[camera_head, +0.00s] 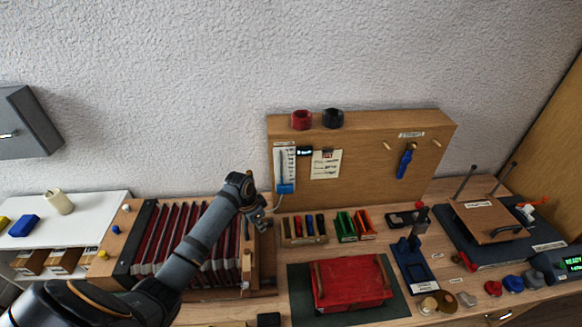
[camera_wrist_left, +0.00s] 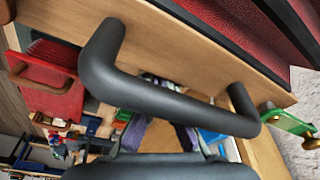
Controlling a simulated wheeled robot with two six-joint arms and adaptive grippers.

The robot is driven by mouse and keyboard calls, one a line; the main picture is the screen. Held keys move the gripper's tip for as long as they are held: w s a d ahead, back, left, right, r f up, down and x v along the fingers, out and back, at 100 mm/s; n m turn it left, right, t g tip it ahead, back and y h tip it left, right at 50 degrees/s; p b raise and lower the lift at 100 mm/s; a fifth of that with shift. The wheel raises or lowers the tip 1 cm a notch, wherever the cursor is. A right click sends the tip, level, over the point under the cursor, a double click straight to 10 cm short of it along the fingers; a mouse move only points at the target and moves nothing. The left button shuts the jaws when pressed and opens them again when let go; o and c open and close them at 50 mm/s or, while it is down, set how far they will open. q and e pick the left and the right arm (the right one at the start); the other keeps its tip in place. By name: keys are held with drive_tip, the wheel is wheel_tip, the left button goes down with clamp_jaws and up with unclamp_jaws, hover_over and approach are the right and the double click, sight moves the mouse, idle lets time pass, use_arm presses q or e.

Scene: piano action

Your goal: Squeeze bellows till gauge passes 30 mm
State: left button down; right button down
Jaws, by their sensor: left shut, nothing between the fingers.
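The bellows (camera_head: 172,236), with dark red pleats between end boards, lies at the left of the bench, its pleats visibly spread. My left arm crosses in front of it and hides part. The gauge (camera_head: 285,165), a pale scale with a blue part at its foot, hangs on the wooden back panel; its reading is too small to tell. My left gripper (camera_head: 262,217) is shut and empty by the bellows' right end. In the left wrist view a dark bar handle (camera_wrist_left: 165,98) on a wooden board crosses close before the camera, with red pleats (camera_wrist_left: 225,25) behind. My right gripper is out of view.
A red box (camera_head: 350,284) on a dark mat stands right of the bellows. Small trays of coloured pieces (camera_head: 346,226) and a blue stand (camera_head: 413,262) are near it. The wooden back panel (camera_head: 365,185) rises behind. A white side table (camera_head: 85,213) is at left.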

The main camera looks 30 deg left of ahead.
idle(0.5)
use_arm(q)
drive_tip(key=shift+s+a+p, duration=0.3)
drive_tip(key=shift+a+p, duration=0.2)
drive_tip(key=shift+p, duration=0.5)
idle(1.0)
drive_tip(key=shift+s+a, duration=0.3)
drive_tip(key=shift+a, duration=0.15)
idle(5.1)
